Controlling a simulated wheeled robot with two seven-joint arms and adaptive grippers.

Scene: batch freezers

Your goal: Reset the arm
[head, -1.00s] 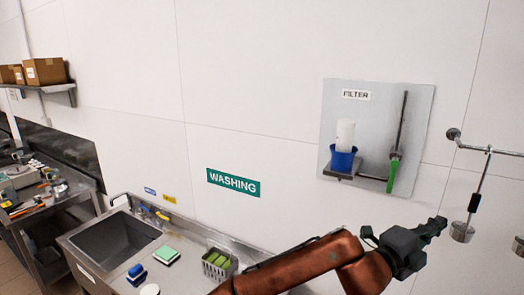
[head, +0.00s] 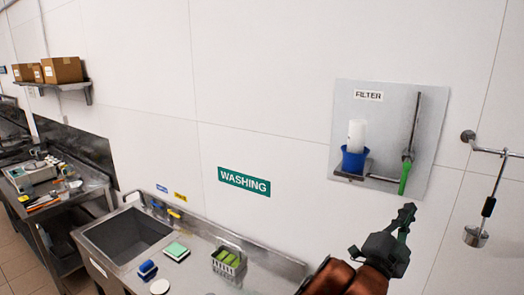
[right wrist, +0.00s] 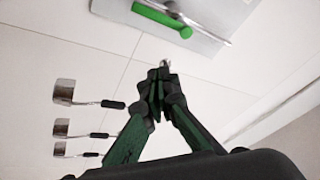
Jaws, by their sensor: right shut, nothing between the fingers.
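My right gripper (head: 405,218) is at the lower right of the head view, at the end of my reddish-brown arm. It points up towards the wall, below the filter panel (head: 428,150). Its fingers are closed together and empty; the right wrist view shows the fingertips (right wrist: 161,70) meeting. The gripper appears apart from the panel and from the green handle (head: 405,177), which also shows in the right wrist view (right wrist: 160,18). My left gripper is not in view.
A blue cup (head: 353,160) with a white filter sits on the panel. A hanging ladle (head: 476,237) is to the right; several ladles (right wrist: 64,92) show in the right wrist view. Below are a sink (head: 125,235), a sponge (head: 176,251) and a basket (head: 228,262).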

